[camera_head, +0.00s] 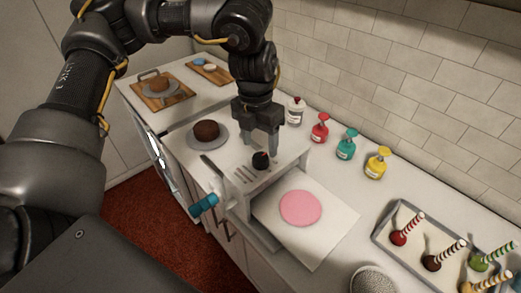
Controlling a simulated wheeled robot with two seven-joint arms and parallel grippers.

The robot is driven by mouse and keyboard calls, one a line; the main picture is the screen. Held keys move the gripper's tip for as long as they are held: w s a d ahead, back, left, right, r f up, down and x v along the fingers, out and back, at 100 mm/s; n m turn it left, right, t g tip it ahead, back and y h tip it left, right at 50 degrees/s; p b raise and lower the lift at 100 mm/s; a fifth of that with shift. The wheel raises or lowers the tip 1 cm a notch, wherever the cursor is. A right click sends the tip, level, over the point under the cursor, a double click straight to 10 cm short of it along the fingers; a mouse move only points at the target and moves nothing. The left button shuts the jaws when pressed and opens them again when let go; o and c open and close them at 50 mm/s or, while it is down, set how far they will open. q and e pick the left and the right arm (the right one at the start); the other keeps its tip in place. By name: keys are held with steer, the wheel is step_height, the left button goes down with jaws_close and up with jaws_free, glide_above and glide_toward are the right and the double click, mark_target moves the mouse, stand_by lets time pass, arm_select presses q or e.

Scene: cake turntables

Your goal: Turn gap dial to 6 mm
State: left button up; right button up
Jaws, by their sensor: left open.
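The gap dial (261,161) is a small dark knob with a reddish spot on top. It sits on the top of the white roller machine (286,167), beside several dark marks. The marks are too small to read, so I cannot tell the setting. My left gripper (259,151) points down over the machine, with its fingers apart at the dial's back side. I cannot tell whether the fingers touch the dial. My right gripper is out of view.
A crank with a blue handle (203,205) sticks out at the machine's left. A pink disc (300,208) lies on a white sheet (333,222) in front. A cake (206,130) on a grey turntable and several bottles stand nearby. A tray (383,224) of striped-handled tools lies right.

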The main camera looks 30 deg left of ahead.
mark_target(260, 157)
arm_select(q)
step_height(260, 157, down, 2)
steer(key=shift+s+f, duration=0.15)
steer(key=shift+f, duration=0.65)
steer(key=shift+d+f, duration=0.1)
steer(key=shift+f, duration=0.05)
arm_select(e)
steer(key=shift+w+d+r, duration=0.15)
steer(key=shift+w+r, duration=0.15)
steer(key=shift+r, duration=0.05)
arm_select(q)
steer(key=shift+c, duration=0.4)
steer(key=c, duration=0.9)
